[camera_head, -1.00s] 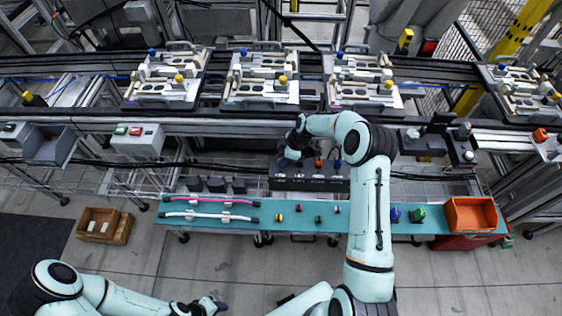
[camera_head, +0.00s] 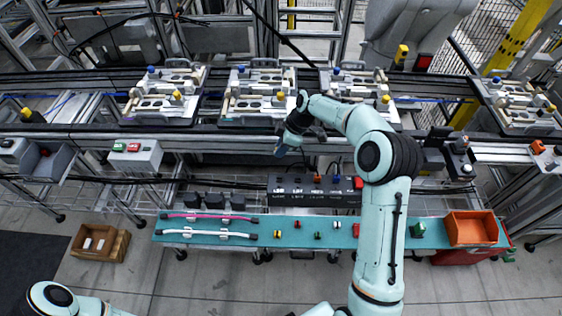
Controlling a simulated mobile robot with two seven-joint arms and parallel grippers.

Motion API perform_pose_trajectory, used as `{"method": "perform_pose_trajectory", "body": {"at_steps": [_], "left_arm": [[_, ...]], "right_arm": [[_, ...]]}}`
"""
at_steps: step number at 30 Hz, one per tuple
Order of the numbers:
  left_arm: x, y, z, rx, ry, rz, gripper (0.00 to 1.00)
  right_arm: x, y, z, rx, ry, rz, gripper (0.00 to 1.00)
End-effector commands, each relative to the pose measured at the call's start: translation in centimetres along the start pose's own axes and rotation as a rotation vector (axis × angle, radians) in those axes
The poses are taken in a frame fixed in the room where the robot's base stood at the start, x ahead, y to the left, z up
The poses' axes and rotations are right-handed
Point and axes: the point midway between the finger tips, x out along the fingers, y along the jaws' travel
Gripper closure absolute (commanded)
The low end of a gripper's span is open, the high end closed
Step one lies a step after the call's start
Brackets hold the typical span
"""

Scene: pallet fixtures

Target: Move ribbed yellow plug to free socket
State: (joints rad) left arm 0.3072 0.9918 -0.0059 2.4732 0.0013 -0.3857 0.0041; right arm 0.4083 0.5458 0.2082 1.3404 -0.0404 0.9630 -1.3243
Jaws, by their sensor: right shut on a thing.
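My right gripper (camera_head: 285,146) is above the gap between the conveyor and the black box, pointing down. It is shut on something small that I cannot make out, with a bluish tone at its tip. Yellow knob-like plugs stand on the pallet fixtures: one on the left pallet (camera_head: 176,95), one on the middle pallet (camera_head: 281,95), one on the right pallet (camera_head: 386,99). I cannot tell which is ribbed. The black box (camera_head: 285,187) carries an orange plug (camera_head: 317,179) and a blue plug (camera_head: 336,179); its free sockets are too small to tell. My left gripper is out of view.
A teal bench (camera_head: 270,240) holds pink and white tubes and several small coloured parts. An orange bin (camera_head: 471,228) stands at its right end. A grey button box (camera_head: 135,156) is at the left. The conveyor rail (camera_head: 230,128) runs behind the black box.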

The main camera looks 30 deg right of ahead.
Motion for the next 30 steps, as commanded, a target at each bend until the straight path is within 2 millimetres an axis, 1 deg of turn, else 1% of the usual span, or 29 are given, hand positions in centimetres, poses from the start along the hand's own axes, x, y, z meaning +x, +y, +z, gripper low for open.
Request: {"method": "perform_pose_trajectory", "body": {"at_steps": [1,3,6,8,11,18,21,24,30], "left_arm": [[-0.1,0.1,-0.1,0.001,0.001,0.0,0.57],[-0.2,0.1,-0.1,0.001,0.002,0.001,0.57],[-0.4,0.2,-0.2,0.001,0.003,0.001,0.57],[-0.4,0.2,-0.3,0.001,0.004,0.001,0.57],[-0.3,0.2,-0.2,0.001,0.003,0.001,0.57],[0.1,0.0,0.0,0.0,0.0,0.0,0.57],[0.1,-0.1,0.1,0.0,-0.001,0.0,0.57],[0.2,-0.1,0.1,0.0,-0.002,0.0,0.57],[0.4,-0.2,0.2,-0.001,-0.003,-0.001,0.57]], "right_arm": [[-1.2,0.1,-0.6,-0.002,0.002,0.004,1.0],[-2.3,0.1,-1.1,-0.002,0.002,0.004,1.0],[-3.5,0.1,-1.5,-0.001,0.001,0.002,1.0],[-3.7,0.1,-1.4,0.0,0.0,-0.001,1.0],[-2.9,0.2,0.1,0.003,-0.002,-0.004,1.0],[1.4,0.2,6.2,0.001,-0.001,-0.007,1.0],[2.6,0.1,8.0,0.0,0.0,-0.005,1.0],[3.2,0.0,8.8,-0.002,0.0,-0.002,1.0],[3.9,0.0,9.3,-0.003,0.0,-0.003,1.0]]}}
